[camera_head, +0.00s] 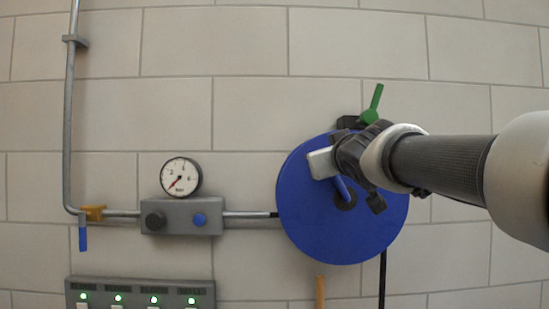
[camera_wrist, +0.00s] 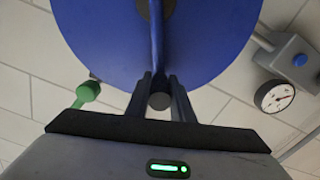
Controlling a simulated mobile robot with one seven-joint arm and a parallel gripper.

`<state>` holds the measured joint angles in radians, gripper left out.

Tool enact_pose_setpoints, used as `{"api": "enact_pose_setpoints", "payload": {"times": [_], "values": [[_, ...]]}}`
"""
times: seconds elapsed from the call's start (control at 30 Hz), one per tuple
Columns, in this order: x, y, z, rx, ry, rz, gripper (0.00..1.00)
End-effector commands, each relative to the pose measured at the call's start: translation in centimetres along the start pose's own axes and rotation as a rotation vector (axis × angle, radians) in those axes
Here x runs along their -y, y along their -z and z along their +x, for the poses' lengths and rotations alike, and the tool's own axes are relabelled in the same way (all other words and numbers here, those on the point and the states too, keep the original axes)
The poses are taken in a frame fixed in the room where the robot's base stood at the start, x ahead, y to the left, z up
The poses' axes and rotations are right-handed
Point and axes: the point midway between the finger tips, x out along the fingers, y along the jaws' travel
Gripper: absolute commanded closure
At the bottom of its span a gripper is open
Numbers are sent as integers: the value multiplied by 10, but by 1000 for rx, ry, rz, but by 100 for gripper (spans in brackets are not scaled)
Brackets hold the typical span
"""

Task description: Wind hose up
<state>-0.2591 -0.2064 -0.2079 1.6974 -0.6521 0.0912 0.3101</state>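The hose reel is a round blue disc (camera_head: 310,235) on the wall, and it fills the top of the wrist view (camera_wrist: 95,40). A blue crank arm (camera_wrist: 157,35) runs out from its dark hub (camera_head: 346,200) to a dark round knob (camera_wrist: 160,101). My gripper (camera_head: 322,162) is at the upper part of the disc; in the wrist view its two fingers (camera_wrist: 160,84) lie close on both sides of the knob and appear shut on it. A black hose (camera_head: 382,280) hangs straight down below the reel. Any hose wound behind the disc is hidden.
A green lever (camera_head: 373,103) sticks up above the reel, close to my gripper. Left are a pressure gauge (camera_head: 181,177), a grey valve box (camera_head: 181,217) and a pipe (camera_head: 68,130) with a blue-handled valve (camera_head: 83,238). A switch panel (camera_head: 140,292) with green lights sits lower left.

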Motion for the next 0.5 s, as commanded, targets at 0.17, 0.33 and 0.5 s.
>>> {"api": "enact_pose_setpoints", "payload": {"times": [0.17,0.33,0.5], "values": [[0,0,0,1,0,-1,100],[3,-2,0,1,0,-20,100],[10,-7,0,1,0,-84,100]]}}
